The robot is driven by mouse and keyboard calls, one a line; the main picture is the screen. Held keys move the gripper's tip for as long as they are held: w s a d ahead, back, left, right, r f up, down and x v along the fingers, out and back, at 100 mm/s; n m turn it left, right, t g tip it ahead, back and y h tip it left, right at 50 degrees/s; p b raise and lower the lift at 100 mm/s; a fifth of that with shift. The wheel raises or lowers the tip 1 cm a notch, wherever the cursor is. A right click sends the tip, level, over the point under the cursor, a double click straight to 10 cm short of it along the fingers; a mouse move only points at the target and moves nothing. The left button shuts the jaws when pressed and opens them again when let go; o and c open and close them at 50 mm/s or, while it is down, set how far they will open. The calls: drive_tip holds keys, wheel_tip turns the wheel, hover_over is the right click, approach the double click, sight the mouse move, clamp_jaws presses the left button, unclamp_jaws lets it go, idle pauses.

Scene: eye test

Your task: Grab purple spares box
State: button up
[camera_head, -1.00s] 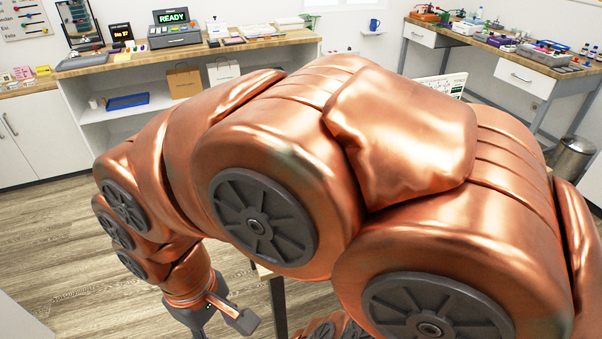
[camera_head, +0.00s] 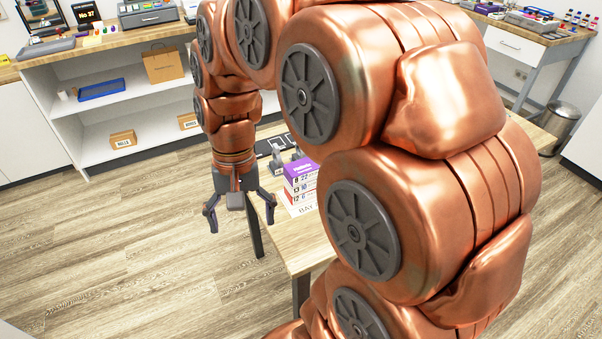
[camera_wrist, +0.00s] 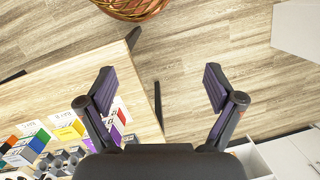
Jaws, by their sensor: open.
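In the head view a box with a purple top (camera_head: 299,168) stands on the wooden table (camera_head: 300,248), with numbered labels below the purple. My gripper (camera_head: 240,210) is left of it, pointing down beside the table's left edge, open and empty. In the wrist view my gripper (camera_wrist: 160,88) has its fingers wide apart with floor between them. A small purple patch (camera_wrist: 122,116) shows there beside the left finger, partly hidden; I cannot tell for sure that it is the same box.
The wrist view shows several coloured boxes (camera_wrist: 70,130) on the table near the left finger. A dark tray (camera_head: 268,147) lies behind the purple box. A white shelf unit (camera_head: 100,148) stands at the back left. The floor (camera_head: 140,250) left of the table is clear.

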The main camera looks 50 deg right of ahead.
drive_tip(key=w+d+m+y+b, duration=0.1)
drive_tip(key=w+d+m, duration=0.3)
drive_tip(key=w+d, duration=0.25)
drive_tip(key=m+t+y+b, duration=0.1)
drive_tip(key=m+t+b, duration=0.15)
drive_tip(key=m, duration=0.85)
hover_over(302, 166)
drive_tip(key=d, duration=0.2)
drive_tip(key=shift+t, duration=0.25)
drive_tip(key=f, duration=0.6)
drive_tip(key=shift+s+d+f, duration=0.15)
drive_tip(key=shift+s+f, duration=0.1)
drive_tip(key=shift+s, duration=0.05)
drive_tip(key=shift+d+f, duration=0.1)
drive_tip(key=shift+y, duration=0.3)
drive_tip(key=shift+p+x, duration=0.95)
drive_tip(key=shift+x, duration=2.85)
drive_tip(key=shift+d, duration=0.15)
drive_tip(key=shift+c, duration=0.2)
drive_tip(key=c, duration=1.3)
drive_tip(key=shift+o, duration=0.2)
